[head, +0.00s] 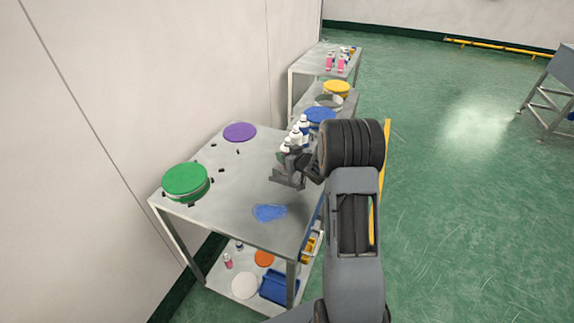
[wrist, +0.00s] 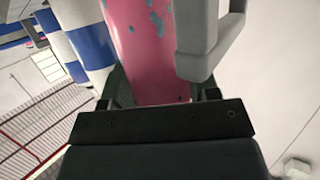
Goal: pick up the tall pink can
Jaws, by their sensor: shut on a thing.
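A pink can (wrist: 143,50) with worn teal patches fills the middle of the wrist view, and its top lies outside the picture. My gripper (wrist: 155,62) is shut on it, with one grey finger plainly seen along its right side. A blue-and-white checked can (wrist: 85,42) stands close beside it on the left. In the head view my gripper (head: 288,174) is at the right side of the near table, in front of several white-topped cans (head: 298,136). The pink can I hold cannot be made out there.
Other pink cans (head: 341,62) stand on the far table. A wall borders the left; green floor is open on the right.

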